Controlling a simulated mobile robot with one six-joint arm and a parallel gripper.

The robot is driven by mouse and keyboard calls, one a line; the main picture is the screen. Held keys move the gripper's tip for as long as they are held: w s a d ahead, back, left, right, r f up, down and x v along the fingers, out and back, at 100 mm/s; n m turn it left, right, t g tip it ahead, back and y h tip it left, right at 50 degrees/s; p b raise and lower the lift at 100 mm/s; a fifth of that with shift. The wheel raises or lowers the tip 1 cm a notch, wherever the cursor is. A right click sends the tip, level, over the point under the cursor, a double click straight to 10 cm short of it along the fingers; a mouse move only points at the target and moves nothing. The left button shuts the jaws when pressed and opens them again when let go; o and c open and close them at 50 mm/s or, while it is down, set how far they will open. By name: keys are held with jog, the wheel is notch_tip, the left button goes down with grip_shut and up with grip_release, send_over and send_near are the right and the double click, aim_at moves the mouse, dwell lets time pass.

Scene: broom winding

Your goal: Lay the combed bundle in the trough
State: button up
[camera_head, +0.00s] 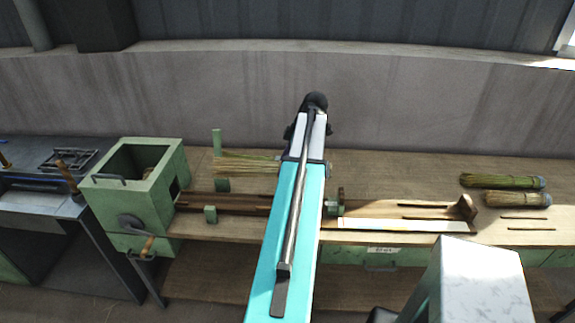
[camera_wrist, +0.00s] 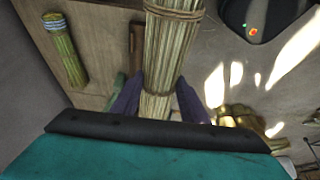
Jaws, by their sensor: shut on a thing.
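In the wrist view my gripper (camera_wrist: 155,105) is shut around a pale straw bundle (camera_wrist: 172,55), with a twine tie (camera_wrist: 176,10) near the top edge. In the head view my arm hides the gripper. Pale straw (camera_head: 245,163) lies left of the arm by green uprights (camera_head: 217,142), its right end running behind the arm; I cannot tell whether it is the held bundle. A long dark wooden channel (camera_head: 235,203), apparently the trough, runs along the bench in front of this straw. My arm covers part of it.
A green box with a crank (camera_head: 163,200) stands left. A wooden end plate (camera_head: 466,208) and pale strip (camera_head: 400,225) are right of my arm. A green bundle (camera_head: 500,181) and a straw bundle (camera_head: 518,199) lie far right. The back of the bench is mostly clear.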

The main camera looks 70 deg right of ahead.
jog(key=w+a+n+g+y+b, duration=0.1)
jog(key=w+a+n+b, duration=0.2)
jog(key=w+a, duration=1.15)
jog(key=w+a+n+y+b, duration=0.15)
jog(key=w+a+n, duration=0.25)
jog(key=w+a, duration=1.05)
jog(key=w+a+m+h+b, duration=0.2)
jog(key=w+a+m, duration=0.3)
jog(key=a, duration=1.1)
jog(key=w+a+m+t+h+b, duration=0.1)
jog(key=w+a+m, duration=0.4)
jog(key=a, duration=1.2)
jog(key=shift+a+f+m+h+b, duration=0.15)
jog(key=shift+f+m+h+b, duration=0.25)
jog(key=shift+b, duration=1)
jog(key=shift+w+r, duration=0.1)
jog(key=shift+w, duration=0.05)
